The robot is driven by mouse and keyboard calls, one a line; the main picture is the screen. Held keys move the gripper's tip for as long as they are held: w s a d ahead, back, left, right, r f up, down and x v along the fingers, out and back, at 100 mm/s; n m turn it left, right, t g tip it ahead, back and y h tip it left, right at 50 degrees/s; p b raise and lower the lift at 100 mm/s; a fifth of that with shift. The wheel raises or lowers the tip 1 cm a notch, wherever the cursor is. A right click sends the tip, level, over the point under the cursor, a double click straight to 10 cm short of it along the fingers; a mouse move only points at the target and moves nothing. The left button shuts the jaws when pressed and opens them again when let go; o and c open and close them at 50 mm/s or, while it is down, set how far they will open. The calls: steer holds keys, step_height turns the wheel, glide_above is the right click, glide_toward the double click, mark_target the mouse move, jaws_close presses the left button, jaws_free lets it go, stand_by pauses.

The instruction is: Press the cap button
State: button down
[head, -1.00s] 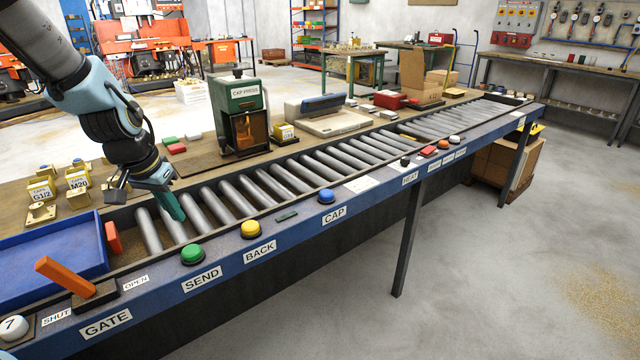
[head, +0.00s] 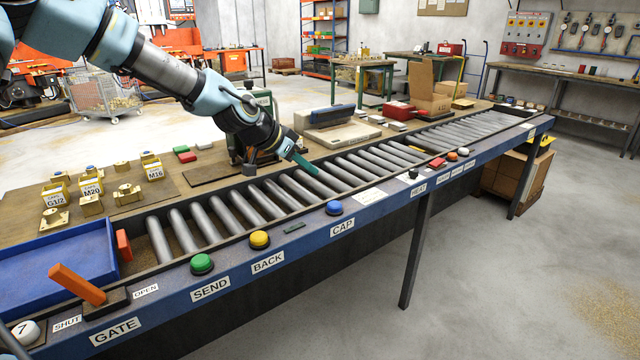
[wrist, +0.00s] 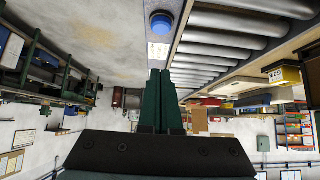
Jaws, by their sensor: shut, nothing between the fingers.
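The cap button is a blue dome (head: 334,208) on the blue front rail of the roller conveyor, just above the CAP label (head: 342,227). It also shows in the wrist view as a blue dome (wrist: 161,22) near the top middle. My gripper (head: 313,170) is over the rollers, up and left of the blue button in the head view and apart from it. Its green fingers are together with nothing between them; in the wrist view the closed fingers (wrist: 161,85) point away below the button.
Green (head: 202,263) and yellow (head: 260,239) buttons sit left of the blue one on the rail. An orange gate lever (head: 77,284) and blue tray (head: 60,255) are at the left end. My arm partly hides the cap press (head: 262,100) behind the rollers.

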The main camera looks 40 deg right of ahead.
steer(key=p, duration=0.3)
glide_above(337, 202)
steer(key=a, duration=0.3)
steer(key=f, duration=0.6)
steer(key=shift+d+f, duration=0.2)
steer(key=shift+f, duration=0.2)
steer(key=f, duration=0.3)
steer(key=shift+a+f+p, duration=0.1)
steer(key=shift+a+p, duration=0.1)
steer(key=shift+p, duration=0.15)
steer(key=shift+f, duration=0.35)
